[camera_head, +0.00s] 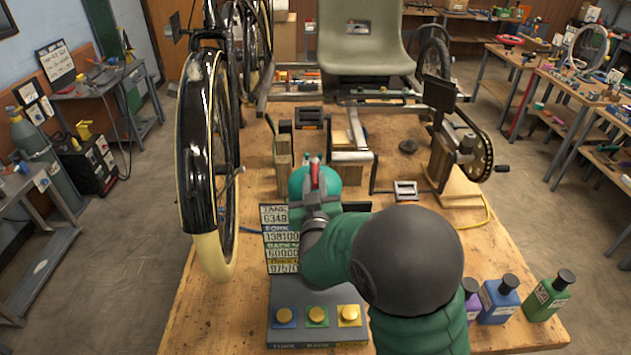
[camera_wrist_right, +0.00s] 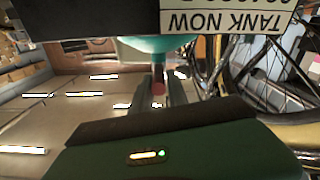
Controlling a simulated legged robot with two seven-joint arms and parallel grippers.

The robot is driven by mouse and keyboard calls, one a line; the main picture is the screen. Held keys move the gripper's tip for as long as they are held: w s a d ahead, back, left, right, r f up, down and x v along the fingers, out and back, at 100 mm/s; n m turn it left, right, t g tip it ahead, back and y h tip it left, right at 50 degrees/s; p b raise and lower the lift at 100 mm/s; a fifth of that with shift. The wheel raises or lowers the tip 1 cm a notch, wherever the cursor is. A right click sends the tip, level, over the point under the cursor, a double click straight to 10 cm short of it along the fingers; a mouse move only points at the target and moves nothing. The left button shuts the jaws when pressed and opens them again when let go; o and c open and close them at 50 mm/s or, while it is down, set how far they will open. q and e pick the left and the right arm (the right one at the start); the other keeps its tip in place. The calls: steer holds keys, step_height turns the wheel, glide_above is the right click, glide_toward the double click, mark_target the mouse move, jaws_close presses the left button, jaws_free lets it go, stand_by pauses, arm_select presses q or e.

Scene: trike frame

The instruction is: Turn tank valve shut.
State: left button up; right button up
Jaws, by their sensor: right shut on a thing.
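A teal tank (camera_head: 326,178) stands on the workbench near its middle, behind my right gripper, which hides much of it. A small red valve handle (camera_head: 314,170) shows at the fingers of my right gripper (camera_head: 316,185). The gripper is shut on the valve. In the right wrist view the red valve (camera_wrist_right: 158,88) sits between the two grey fingers (camera_wrist_right: 159,97), with the teal tank (camera_wrist_right: 158,42) just beyond. The valve's exact turn angle cannot be told. A number board (camera_head: 280,240) shows a TANK row reading about 6349. My left gripper is out of view.
A black bicycle wheel (camera_head: 208,150) stands close on the left. A grey box with several yellow buttons (camera_head: 317,319) sits in front of the board. Paint bottles (camera_head: 497,299) stand at the right front. A crank and chainring (camera_head: 468,145) are at the back right of the workbench (camera_head: 225,310).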

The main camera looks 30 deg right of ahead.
steer(key=shift+w+a, duration=0.15)
steer(key=shift+a, duration=0.05)
jaws_close()
steer(key=shift+s+d+f, duration=0.1)
steer(key=shift+s+d, duration=0.1)
steer(key=shift+d, duration=0.25)
steer(key=shift+w+a, duration=0.1)
steer(key=shift+a, duration=0.15)
steer(key=shift+d, duration=0.1)
